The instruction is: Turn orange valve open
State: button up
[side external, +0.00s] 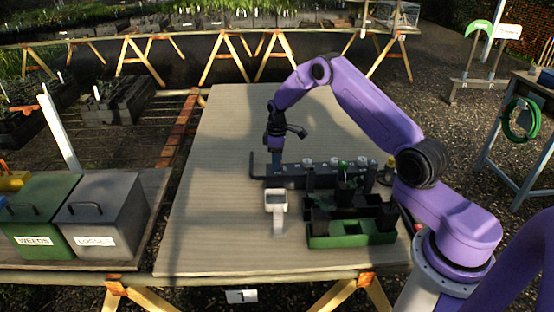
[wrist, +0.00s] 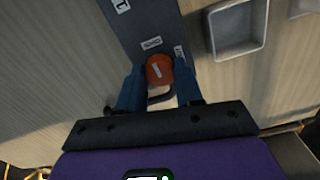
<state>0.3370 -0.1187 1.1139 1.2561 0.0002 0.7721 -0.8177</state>
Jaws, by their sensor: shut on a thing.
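The orange valve (wrist: 159,66) is a round knob with a pale mark on top, seen in the wrist view. It sits on a dark labelled manifold (wrist: 138,28), which is a long dark block across the table in the side view (side external: 296,183). My gripper (wrist: 159,82) has its blue fingers shut on the orange valve, one on each side. In the side view my gripper (side external: 276,168) points down at the left end of the manifold, and the orange knob cannot be made out there.
A white open-topped holder (side external: 276,207) stands in front of the manifold; a pale square container also shows in the wrist view (wrist: 238,53). A green tray (side external: 330,241) with dark pots is to its right. Green and grey lidded bins (side external: 104,215) stand at left. The table's left side is clear.

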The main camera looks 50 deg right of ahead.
jog(key=shift+r, duration=0.1)
jog(key=o, duration=1)
jog(key=shift+o, duration=0.2)
notch_tip(320, 180, up, 17)
jog(key=shift+r, duration=0.2)
